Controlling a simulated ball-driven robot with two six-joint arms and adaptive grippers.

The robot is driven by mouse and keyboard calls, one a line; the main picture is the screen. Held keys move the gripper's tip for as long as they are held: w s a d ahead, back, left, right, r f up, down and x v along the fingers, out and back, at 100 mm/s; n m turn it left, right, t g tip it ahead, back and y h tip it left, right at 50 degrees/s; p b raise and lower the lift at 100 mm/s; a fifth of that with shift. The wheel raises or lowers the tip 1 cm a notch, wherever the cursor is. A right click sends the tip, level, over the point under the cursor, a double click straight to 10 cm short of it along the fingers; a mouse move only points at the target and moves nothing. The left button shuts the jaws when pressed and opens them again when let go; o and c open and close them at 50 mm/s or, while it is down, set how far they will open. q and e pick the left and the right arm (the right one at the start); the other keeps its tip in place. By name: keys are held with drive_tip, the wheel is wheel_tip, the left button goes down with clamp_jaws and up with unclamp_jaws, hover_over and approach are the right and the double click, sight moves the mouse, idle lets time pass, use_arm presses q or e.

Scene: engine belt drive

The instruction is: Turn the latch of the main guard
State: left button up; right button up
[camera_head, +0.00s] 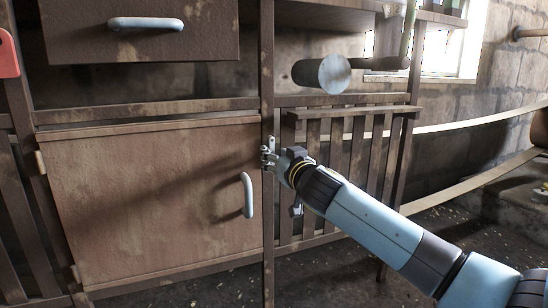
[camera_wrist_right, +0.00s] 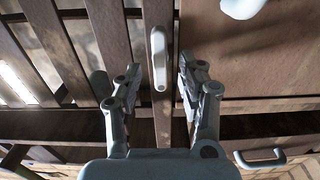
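The main guard (camera_head: 150,190) is a worn brown door panel with a pale handle (camera_head: 248,195), closed in the dark frame. In the right wrist view the latch (camera_wrist_right: 158,57) is a short pale bar on the frame post beside the guard panel (camera_wrist_right: 250,55). My right gripper (camera_head: 268,155) is at that post, at the guard's right edge. In the right wrist view its two fingers (camera_wrist_right: 157,82) are open, one on each side of the latch, with gaps between. My left gripper is not in view.
A drawer (camera_head: 75,38) with a pale handle (camera_head: 146,24) sits above the guard. A pale-ended roller (camera_head: 335,73) and a slatted panel (camera_head: 350,150) are to the right of the post. A long belt (camera_head: 455,185) runs off right.

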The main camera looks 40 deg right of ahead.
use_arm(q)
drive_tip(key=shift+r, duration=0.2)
use_arm(e)
drive_tip(key=shift+x, duration=0.95)
drive_tip(key=shift+c, duration=0.4)
clamp_jaws()
